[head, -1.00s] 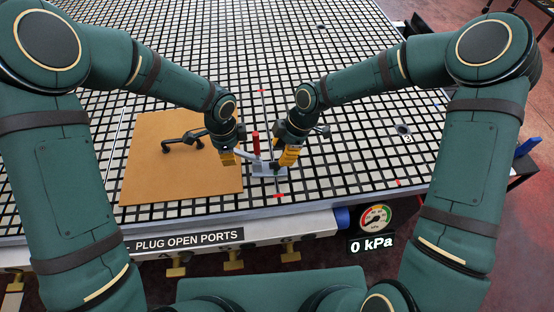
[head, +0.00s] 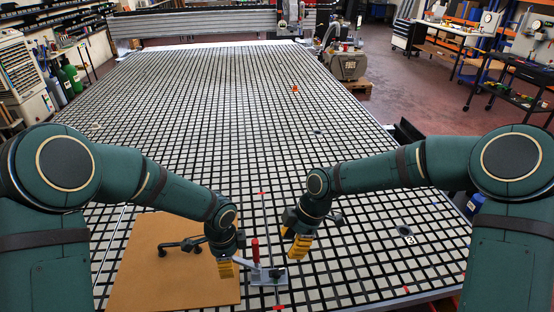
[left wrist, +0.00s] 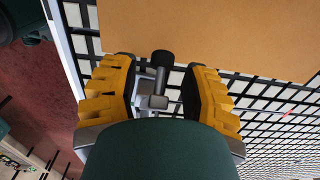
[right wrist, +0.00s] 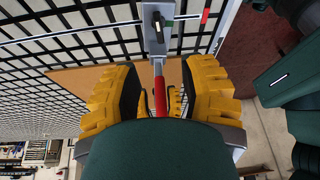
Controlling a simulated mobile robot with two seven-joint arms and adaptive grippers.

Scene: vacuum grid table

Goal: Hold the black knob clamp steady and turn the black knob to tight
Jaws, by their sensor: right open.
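The clamp (head: 271,277) stands on the grid table at the right edge of the brown board, with a grey base and a red upright handle (head: 255,250). In the right wrist view a black knob (right wrist: 157,22) sits on its grey plate, beside small green and red marks. My left gripper (head: 226,268) is left of the clamp. In the left wrist view its fingers stand apart on both sides of a grey bar with a black end (left wrist: 162,60); gaps show. My right gripper (head: 299,247) is open and empty, above and right of the clamp. The red handle lies beyond its fingers.
A brown board (head: 150,285) lies at front left with a black branched fitting (head: 180,245) on it. A thin rod with red ends runs past the clamp. A round port (head: 404,230) is at the right. The grid table behind is mostly clear.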

